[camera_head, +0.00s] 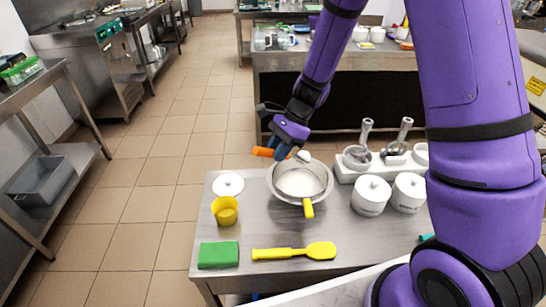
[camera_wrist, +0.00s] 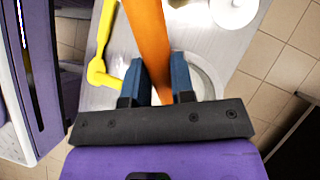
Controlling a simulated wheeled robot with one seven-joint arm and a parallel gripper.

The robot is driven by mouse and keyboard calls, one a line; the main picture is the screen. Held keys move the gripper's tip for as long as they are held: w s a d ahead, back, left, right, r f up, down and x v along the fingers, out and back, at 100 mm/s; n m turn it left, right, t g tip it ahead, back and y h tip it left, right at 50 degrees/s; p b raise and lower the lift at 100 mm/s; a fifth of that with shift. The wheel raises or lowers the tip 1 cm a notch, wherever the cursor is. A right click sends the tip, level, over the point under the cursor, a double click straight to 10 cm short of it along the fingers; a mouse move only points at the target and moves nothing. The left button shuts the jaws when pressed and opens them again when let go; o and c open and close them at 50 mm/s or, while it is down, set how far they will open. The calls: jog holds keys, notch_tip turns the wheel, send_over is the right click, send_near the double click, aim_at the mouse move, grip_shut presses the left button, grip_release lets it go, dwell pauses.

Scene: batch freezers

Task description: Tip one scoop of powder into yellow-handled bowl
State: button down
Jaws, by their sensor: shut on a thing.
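The steel bowl (camera_head: 325,190) with a yellow handle (camera_head: 308,208) stands on the steel table in the head view, with white contents inside. Part of the bowl also shows behind my fingers in the wrist view (camera_wrist: 207,82). My gripper (camera_head: 286,149) is over the bowl's far rim, shut on an orange handle (camera_head: 263,152). The handle also runs up between the blue fingers (camera_wrist: 163,85) in the wrist view (camera_wrist: 150,35). A small whitish scoop end (camera_head: 303,156) shows beside the fingers, above the far rim. Whether powder is in it, I cannot tell.
A yellow cup (camera_head: 225,211), white lid (camera_head: 229,185), green sponge (camera_head: 218,255) and yellow spatula (camera_head: 295,252) lie left and in front of the bowl.

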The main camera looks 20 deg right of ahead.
jog(key=d+r+y, duration=0.1)
jog(key=w+d+r+g+y, duration=0.1)
jog(key=y, duration=0.1)
jog(key=shift+d+r, duration=0.25)
jog(key=shift+d, duration=0.1)
jog(key=shift+w+d+r+g+y, duration=0.2)
jog(key=shift+d+r+g+y, duration=0.05)
jog(key=shift+d+y, duration=0.45)
jog(key=shift+w+d+r+g+y, duration=0.2)
jog(key=shift+d+r+y, duration=0.1)
jog(key=shift+d+y, duration=0.45)
jog(key=shift+w+d+r+g+y, duration=0.2)
jog(key=shift+d+y, duration=0.3)
jog(key=shift+y, duration=0.35)
jog(key=shift+s, duration=0.1)
